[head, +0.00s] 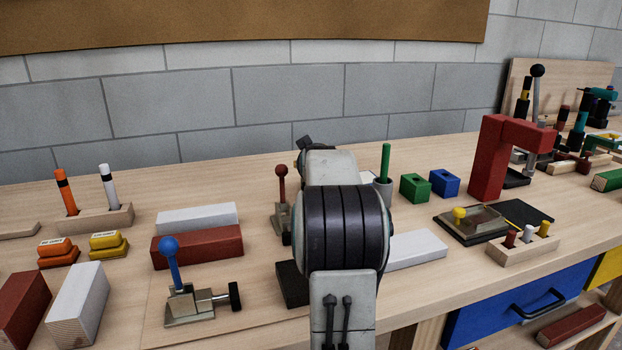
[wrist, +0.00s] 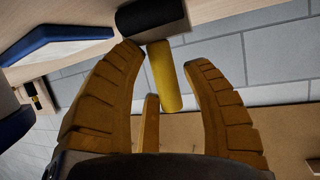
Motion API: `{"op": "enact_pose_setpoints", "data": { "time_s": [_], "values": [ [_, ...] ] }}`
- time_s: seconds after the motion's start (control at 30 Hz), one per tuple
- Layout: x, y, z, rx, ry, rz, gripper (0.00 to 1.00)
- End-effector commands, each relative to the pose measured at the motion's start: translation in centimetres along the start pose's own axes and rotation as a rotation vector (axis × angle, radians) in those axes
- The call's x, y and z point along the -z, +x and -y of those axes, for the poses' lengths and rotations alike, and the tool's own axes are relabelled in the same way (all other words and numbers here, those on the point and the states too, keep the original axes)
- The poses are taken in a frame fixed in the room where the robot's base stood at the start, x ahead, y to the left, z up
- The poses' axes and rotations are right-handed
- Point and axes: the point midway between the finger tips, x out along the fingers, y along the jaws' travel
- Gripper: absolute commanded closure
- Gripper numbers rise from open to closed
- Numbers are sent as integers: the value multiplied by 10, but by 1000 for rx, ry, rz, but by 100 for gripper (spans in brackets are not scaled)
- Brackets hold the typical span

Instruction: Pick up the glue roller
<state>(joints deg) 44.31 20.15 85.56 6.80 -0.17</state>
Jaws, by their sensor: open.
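In the wrist view, a yellow cylindrical handle (wrist: 166,78) joins or lies against a thick black cylinder (wrist: 150,14); together they look like the glue roller. The picture is turned over, with the bench at the top, so the handle points up from the black part. My gripper (wrist: 165,57) is open, its two curved ochre fingers on either side of the handle with gaps showing. A shorter ochre bar (wrist: 151,122) shows between the fingers; I cannot tell what it is. In the head view, my arm hides the gripper, and I cannot make out the roller.
On the bench (head: 265,177) stand a blue-knobbed clamp (head: 170,262), a red-knobbed clamp (head: 282,190), a green block (head: 414,188), a blue block (head: 444,183) and a tall red frame (head: 490,160). A white batten (head: 415,250) lies right of my arm. The wall is behind.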

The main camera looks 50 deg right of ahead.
Motion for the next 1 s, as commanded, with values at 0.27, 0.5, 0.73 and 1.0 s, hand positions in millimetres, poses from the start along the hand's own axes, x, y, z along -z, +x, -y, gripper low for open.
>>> {"op": "enact_pose_setpoints", "data": {
  "time_s": [0.27,0.5,0.73,1.0],
  "values": [
    [0,0,0,0,0,0,74],
    [0,0,0,0,0,0,95],
    [0,0,0,0,0,0,100],
    [1,-1,0,0,0,0,100]
  ]
}}
